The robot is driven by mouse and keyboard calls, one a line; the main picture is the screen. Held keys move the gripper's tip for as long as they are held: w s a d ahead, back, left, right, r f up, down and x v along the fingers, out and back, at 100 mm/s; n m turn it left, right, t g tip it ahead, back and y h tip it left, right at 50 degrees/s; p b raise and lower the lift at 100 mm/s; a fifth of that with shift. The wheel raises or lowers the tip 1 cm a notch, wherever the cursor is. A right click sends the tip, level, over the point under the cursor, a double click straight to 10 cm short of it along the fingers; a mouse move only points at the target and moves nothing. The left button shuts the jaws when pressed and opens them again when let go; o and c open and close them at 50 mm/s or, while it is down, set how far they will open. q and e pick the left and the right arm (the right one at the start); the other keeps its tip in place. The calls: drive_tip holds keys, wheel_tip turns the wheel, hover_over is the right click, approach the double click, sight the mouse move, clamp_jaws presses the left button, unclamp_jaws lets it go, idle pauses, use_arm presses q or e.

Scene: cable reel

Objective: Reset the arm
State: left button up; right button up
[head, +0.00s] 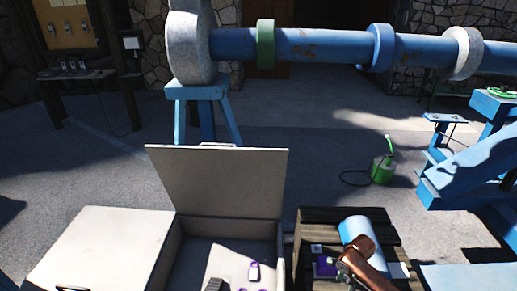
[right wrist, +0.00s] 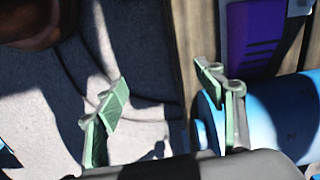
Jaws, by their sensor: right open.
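My right gripper (right wrist: 165,110) shows in the right wrist view with its two green-padded fingers spread wide and nothing between them. A light blue cylinder (right wrist: 275,115) lies beside the right-hand finger, which overlaps its end in the picture; I cannot tell whether they touch. In the head view the blue cylinder (head: 356,231) lies on a wooden crate (head: 380,216). A copper-brown part, seemingly my right arm, covers its near end. The right fingers cannot be made out there. My left gripper is not in view.
A purple item (right wrist: 255,35) lies next to the cylinder on the wood. Left of the crate stands an open pale box (head: 217,182) with small purple and dark things inside. A green can (head: 382,169) and blue steps (head: 462,180) stand beyond. Paved floor is free between.

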drive_tip(key=s+a+f+n+t+y, duration=0.1)
drive_tip(key=s+a+f+n, duration=0.35)
drive_tip(key=s, duration=0.35)
drive_tip(key=s+a+f+n+y, duration=0.1)
drive_tip(key=s+a+f+n, duration=0.35)
drive_tip(key=s+n, duration=0.2)
drive_tip(key=s+d+r+n+t+h, duration=0.15)
drive_tip(key=s+d+n, duration=0.3)
drive_tip(key=s, duration=0.65)
drive_tip(key=s+d+r+n+h, duration=0.25)
drive_tip(key=s+d, duration=0.35)
drive_tip(key=s, duration=0.4)
drive_tip(key=s+a+f+g+y+p, duration=0.1)
drive_tip(key=s+f, duration=0.1)
drive_tip(key=f, duration=1.2)
drive_tip(key=s+f, duration=0.2)
drive_tip(key=f, duration=1.2)
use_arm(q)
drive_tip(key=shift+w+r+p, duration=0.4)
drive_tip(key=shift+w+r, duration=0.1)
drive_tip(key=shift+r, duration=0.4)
use_arm(e)
drive_tip(key=s+f+n+g, duration=0.1)
drive_tip(key=s+f, duration=1.4)
drive_tip(key=s, duration=0.4)
drive_tip(key=shift+s+f+y, duration=0.2)
drive_tip(key=shift+f+y, duration=0.1)
